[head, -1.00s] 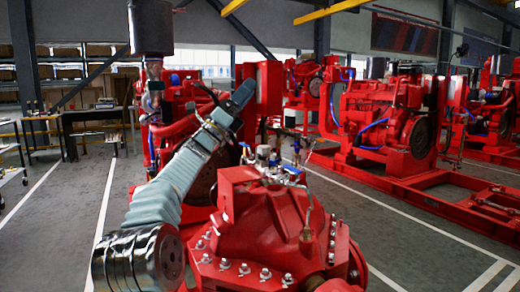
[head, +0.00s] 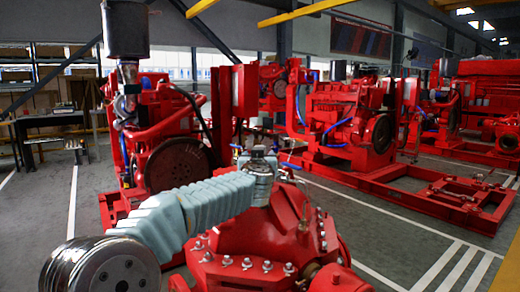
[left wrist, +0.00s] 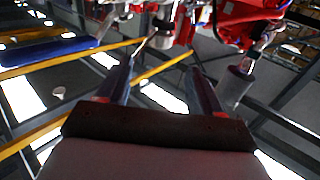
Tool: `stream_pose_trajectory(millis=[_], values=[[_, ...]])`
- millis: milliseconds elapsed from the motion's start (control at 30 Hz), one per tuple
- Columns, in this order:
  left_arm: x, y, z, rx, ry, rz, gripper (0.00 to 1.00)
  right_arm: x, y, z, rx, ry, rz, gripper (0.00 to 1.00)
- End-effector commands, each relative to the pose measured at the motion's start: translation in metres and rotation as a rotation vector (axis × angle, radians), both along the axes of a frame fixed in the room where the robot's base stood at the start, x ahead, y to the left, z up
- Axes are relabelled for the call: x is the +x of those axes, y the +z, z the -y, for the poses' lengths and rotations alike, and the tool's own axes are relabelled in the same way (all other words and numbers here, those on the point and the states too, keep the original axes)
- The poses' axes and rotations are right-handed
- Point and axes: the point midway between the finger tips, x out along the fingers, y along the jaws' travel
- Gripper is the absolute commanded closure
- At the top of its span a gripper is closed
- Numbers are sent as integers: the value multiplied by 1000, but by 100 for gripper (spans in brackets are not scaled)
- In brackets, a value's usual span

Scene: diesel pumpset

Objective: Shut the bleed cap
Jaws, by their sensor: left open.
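The red pump casing (head: 262,225) with bolted flanges stands in front of me in the head view. My left arm, in a pale blue-grey sleeve, reaches in from the left. My left gripper (head: 260,160) is over the small metal fittings at the back top of the casing and hides most of them. I cannot pick out the bleed cap in the head view. In the left wrist view my left gripper (left wrist: 160,72) has its fingers apart with nothing clearly between them. Blurred metal fittings (left wrist: 145,20) lie beyond the fingertips. My right gripper is not in view.
A red engine (head: 175,150) with a grey cylinder (head: 126,30) above it stands behind the casing. More red pumpsets (head: 350,125) stand at the right. A blue bar-like part (left wrist: 45,50) shows at the left wrist view's left. The floor at the right (head: 400,225) is clear.

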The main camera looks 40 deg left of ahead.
Motion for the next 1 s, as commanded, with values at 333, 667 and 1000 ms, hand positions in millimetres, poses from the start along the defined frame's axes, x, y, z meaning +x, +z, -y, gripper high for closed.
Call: stream_pose_trajectory(millis=[333,667,1000], values=[[63,2,-48,8,7,-2,34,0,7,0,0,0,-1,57],[93,2,-71,6,3,1,34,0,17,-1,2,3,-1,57],[94,1,-71,5,2,1,43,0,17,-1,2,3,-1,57]])
